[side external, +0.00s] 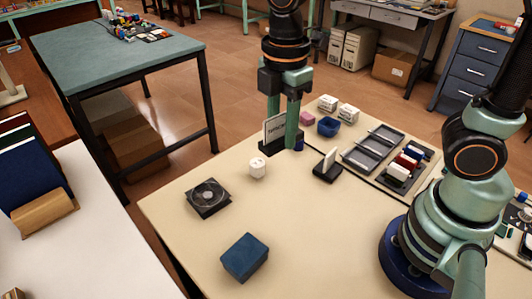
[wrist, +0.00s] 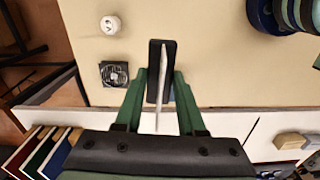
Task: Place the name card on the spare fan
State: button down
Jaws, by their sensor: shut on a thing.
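The name card (side external: 275,127) is a white upright plate with dark lettering in a black base. My gripper (side external: 284,138) is closed around it, with one green finger on each side. In the wrist view the card (wrist: 162,75) shows edge-on between the fingers of my gripper (wrist: 162,88), with its black base (wrist: 169,50) around it. The spare fan (side external: 208,197) is a square black fan lying flat on the cream table, left of and nearer the camera than my gripper. It also shows in the wrist view (wrist: 115,73), left of my fingers.
A white round piece (side external: 257,168) stands between card and fan. A dark blue box (side external: 245,257) sits near the front edge. A small black holder with a white card (side external: 326,170), a grey tray (side external: 362,158) and a blue bowl (side external: 328,127) are to the right. The table centre is clear.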

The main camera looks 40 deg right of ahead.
notch_tip(320, 180, up, 3)
jog(key=n, duration=0.1)
send_over(207, 194)
notch_tip(207, 194, down, 20)
jog(key=shift+f, duration=0.15)
dwell(0.3)
jog(key=shift+f, duration=0.1)
jog(key=c, duration=0.5)
grip_release()
